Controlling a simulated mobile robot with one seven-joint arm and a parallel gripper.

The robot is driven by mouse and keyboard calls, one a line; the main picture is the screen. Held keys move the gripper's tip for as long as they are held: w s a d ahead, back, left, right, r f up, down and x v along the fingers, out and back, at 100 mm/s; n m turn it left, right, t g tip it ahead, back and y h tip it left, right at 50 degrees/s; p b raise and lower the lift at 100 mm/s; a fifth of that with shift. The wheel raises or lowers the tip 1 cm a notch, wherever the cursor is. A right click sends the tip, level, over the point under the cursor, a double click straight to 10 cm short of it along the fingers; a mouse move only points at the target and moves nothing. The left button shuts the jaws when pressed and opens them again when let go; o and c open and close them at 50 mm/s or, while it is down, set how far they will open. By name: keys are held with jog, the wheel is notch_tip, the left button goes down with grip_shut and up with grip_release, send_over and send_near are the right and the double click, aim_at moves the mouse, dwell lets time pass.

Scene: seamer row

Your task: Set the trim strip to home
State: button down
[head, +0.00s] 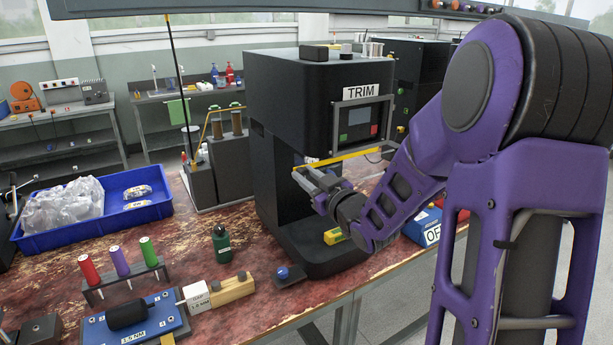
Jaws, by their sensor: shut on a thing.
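The black machine (318,110) stands on the bench and carries a white TRIM sign (365,91). A thin yellow strip (345,157) runs along its front, below a small screen panel. My gripper (304,176) reaches in from the right to the left end of this strip. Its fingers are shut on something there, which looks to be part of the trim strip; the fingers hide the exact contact. Any home mark is too small to tell or hidden.
A green bottle (221,243), a blue knob (282,272) and a yellow block (334,236) stand near the machine base. A blue tray (90,231) with clear bags lies left. A rack with red, purple and green handles (122,262) stands front left.

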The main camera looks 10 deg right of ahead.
jog(key=d, duration=0.1)
jog(key=w+d, duration=0.1)
jog(key=d, duration=0.1)
jog(key=c, duration=0.7)
grip_release()
jog(key=shift+o, duration=0.2)
